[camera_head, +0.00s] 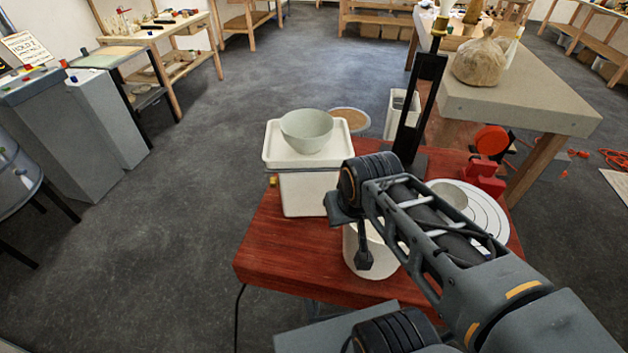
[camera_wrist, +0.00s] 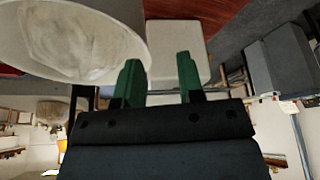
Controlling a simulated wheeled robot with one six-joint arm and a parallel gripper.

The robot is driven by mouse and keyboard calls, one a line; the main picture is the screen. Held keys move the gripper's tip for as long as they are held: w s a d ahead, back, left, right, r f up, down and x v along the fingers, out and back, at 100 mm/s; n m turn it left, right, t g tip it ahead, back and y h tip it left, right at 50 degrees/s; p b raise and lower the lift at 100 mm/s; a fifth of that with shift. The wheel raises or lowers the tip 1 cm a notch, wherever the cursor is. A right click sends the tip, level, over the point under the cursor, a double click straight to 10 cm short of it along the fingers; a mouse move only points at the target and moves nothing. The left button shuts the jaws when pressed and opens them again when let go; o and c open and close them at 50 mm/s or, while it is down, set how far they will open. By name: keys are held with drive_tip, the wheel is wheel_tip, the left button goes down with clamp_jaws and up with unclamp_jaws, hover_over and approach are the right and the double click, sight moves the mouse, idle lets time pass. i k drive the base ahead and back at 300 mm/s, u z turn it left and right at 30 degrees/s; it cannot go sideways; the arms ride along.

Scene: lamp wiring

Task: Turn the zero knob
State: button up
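The white scale-like box (camera_head: 300,190) stands on the red table and carries a flat tray with a pale grey-green bowl (camera_head: 307,130). A small yellow piece (camera_head: 273,181) shows at the box's left side; I cannot tell whether it is the zero knob. My arm reaches in from the lower right, its end just right of the box. In the wrist view my gripper's green fingers (camera_wrist: 158,60) stand apart with nothing held between them. A pale block (camera_wrist: 178,40) lies beyond them, and I cannot tell whether it is the same box. No knob is clearly visible there.
A white round container (camera_head: 362,250) stands under my arm on the red table (camera_head: 290,265). A white round plate (camera_head: 482,215) and a red device (camera_head: 490,150) are at right. A black upright post (camera_head: 425,100) stands behind. The table's front left is clear.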

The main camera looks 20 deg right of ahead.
sight(273, 182)
drive_tip(key=u, duration=0.05)
drive_tip(key=k, duration=0.5)
drive_tip(key=u, duration=2)
drive_tip(key=i, duration=1.05)
drive_tip(key=z, duration=1.3)
drive_tip(key=i, duration=1.8)
